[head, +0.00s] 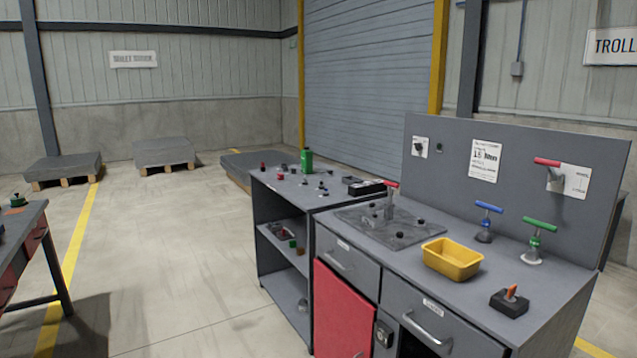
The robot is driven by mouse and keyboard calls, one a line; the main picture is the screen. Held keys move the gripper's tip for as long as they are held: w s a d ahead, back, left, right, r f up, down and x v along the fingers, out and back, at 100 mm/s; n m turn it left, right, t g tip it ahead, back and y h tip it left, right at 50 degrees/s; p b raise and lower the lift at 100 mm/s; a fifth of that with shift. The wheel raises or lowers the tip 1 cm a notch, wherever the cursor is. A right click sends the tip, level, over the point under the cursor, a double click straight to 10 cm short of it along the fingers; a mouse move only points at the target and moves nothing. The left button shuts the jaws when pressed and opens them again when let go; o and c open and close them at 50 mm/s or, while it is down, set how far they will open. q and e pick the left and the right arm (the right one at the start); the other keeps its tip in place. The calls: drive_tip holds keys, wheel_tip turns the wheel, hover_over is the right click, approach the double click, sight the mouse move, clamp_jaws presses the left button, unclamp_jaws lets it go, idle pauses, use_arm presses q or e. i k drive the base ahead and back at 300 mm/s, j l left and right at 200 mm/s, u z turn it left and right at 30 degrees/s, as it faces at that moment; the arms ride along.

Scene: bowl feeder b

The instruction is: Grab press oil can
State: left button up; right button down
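A small green can-like container (307,161) stands upright at the back of the left-hand grey workbench. It is the only thing in view that looks like an oil can; its label and spout are too small to make out. Neither of my grippers is in view, and nothing is seen touching the green container.
Several small parts lie around the container on the bench top (330,203). The adjoining bench carries a yellow bin (452,259), a blue-handled tool (486,222), a green-handled tool (535,240) and a black block (510,302). A red door (342,315) is below. Floor (190,260) to the left is clear.

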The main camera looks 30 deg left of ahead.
sight(307, 157)
drive_tip(key=i+j, duration=0.15)
drive_tip(key=j, duration=0.25)
drive_tip(key=i+j+z, duration=0.1)
drive_tip(key=j, duration=0.35)
drive_tip(key=i+j, duration=0.15)
drive_tip(key=j, duration=0.25)
drive_tip(key=i+j+z, duration=0.1)
drive_tip(key=j, duration=0.35)
drive_tip(key=i+j, duration=0.1)
drive_tip(key=j, duration=0.35)
drive_tip(key=i+j, duration=0.15)
drive_tip(key=j, duration=0.25)
drive_tip(key=z, duration=0.05)
